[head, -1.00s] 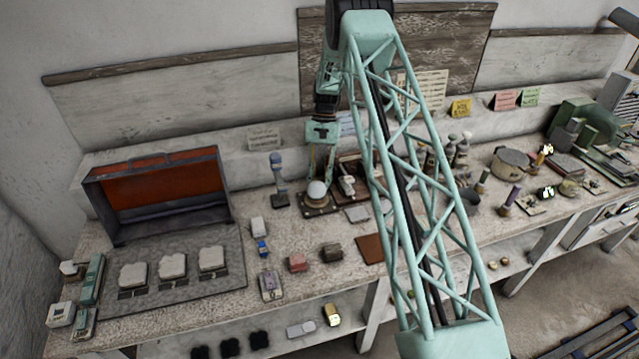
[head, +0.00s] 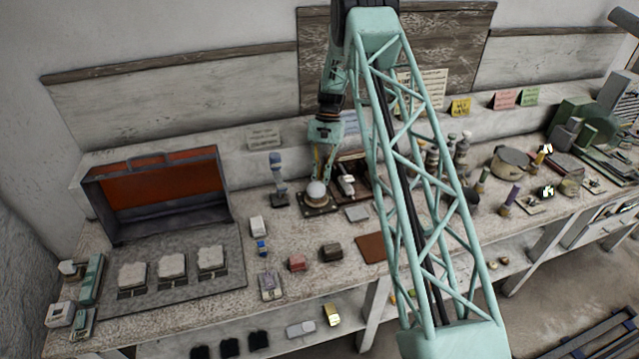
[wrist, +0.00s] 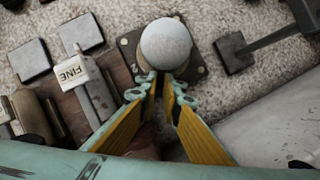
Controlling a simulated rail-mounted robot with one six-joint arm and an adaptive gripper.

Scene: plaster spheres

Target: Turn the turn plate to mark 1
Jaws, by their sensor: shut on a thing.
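A white plaster sphere (head: 317,189) sits on the turn plate (head: 320,202), which is on a dark square base near the back of the bench. In the wrist view, the sphere (wrist: 166,44) covers most of the plate, and dark base corners (wrist: 131,42) show around it. My gripper (wrist: 166,80) reaches the sphere's near side, its yellow-lined fingers close together at the tips. It is shut on the turn plate's near edge, though the contact is mostly hidden. In the head view, my gripper (head: 322,172) is just behind the sphere. Mark 1 cannot be made out.
A blue-topped stand (head: 278,180) is left of the plate. A tool marked FINE (wrist: 75,74) lies beside it in the wrist view. An open red-lined case (head: 160,195) is farther left. Bottles and a pot (head: 510,162) are to the right.

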